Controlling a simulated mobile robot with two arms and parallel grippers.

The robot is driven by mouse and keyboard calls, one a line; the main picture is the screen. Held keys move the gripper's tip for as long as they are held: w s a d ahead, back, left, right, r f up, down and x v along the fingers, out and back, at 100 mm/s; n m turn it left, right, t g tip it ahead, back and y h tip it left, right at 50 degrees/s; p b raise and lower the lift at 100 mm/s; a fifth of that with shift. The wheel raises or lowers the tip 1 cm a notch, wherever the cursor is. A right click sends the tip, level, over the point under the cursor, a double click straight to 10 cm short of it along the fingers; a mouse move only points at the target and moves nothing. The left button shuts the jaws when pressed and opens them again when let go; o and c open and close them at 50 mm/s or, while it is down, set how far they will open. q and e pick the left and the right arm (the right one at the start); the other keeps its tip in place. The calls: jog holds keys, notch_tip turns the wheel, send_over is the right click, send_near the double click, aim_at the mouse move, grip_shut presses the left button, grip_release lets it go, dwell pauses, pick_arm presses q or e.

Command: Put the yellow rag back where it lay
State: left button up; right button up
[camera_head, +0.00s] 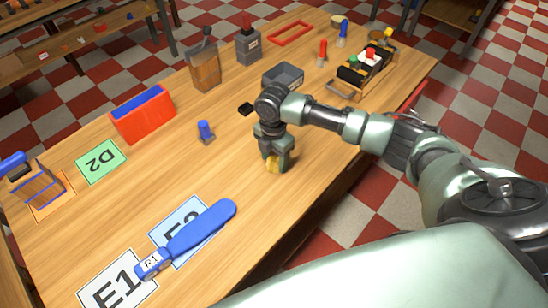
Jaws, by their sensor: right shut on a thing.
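The yellow rag (272,166) shows as a small yellow patch at the fingertips of my right gripper (273,160). The gripper is shut on it and points down, low over the wooden table (330,165), right of the middle. Most of the rag is hidden by the fingers. I cannot tell whether it touches the table top. My left gripper is not in view.
A blue paddle-shaped part (203,228) lies across the E1 (112,285) and blue cards. A small blue piece (206,131), a red box (143,115) and a grey bin (284,74) stand farther back. Bare wood surrounds the gripper.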

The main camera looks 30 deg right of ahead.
aim_at(274, 158)
jog(key=o, duration=1.2)
notch_tip(274, 158, up, 12)
jog(key=b, duration=0.1)
jog(key=shift+r, duration=0.1)
